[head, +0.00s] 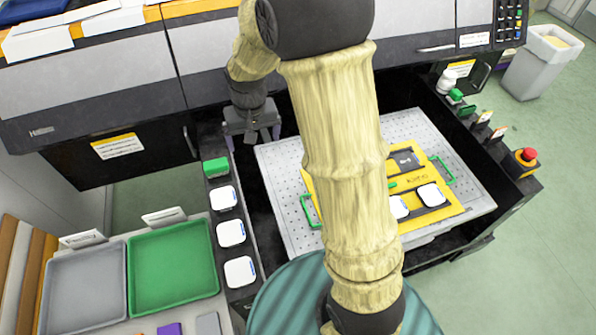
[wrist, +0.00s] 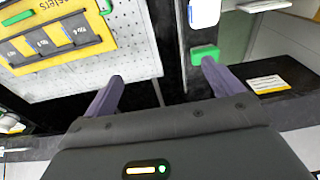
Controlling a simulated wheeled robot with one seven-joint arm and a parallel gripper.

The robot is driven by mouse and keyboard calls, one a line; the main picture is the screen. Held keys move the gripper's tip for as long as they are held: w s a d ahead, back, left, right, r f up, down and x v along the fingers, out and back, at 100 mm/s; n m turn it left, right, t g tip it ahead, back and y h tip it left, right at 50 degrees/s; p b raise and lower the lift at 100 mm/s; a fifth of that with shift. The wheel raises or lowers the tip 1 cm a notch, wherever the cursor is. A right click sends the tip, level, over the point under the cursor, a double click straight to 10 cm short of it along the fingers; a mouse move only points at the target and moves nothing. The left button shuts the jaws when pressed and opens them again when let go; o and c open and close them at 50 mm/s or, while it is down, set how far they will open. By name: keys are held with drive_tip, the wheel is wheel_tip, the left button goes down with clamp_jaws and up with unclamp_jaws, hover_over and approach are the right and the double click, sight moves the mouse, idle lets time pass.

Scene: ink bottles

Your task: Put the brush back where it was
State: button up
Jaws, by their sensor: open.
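My gripper (head: 254,138) is open, with nothing visible between its fingers, at the back end of the left black rail. In the wrist view its two fingers (wrist: 163,86) are spread apart. A green block (head: 216,167) sits at the back of that rail, just in front of and left of my gripper; it also shows in the wrist view (wrist: 205,52), near the right fingertip. I cannot tell whether this is the brush, and I make out no other clear brush. A yellow panel (head: 452,208) with dark slots lies on the perforated plate, partly hidden by my arm.
Several white square pads (head: 231,233) line the left rail. A green tray (head: 172,266) and grey tray (head: 84,284) stand left. The right rail carries a white bottle (head: 447,80), green pieces and a red button (head: 529,154). The machine front (head: 100,95) is close behind my gripper.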

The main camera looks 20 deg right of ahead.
drive_tip(key=s+d, duration=0.3)
drive_tip(key=s, duration=0.4)
drive_tip(key=s+d+r+t, duration=0.1)
drive_tip(key=s+d, duration=0.2)
drive_tip(key=s, duration=0.5)
drive_tip(key=shift+r, duration=0.3)
drive_tip(key=shift+s, duration=0.1)
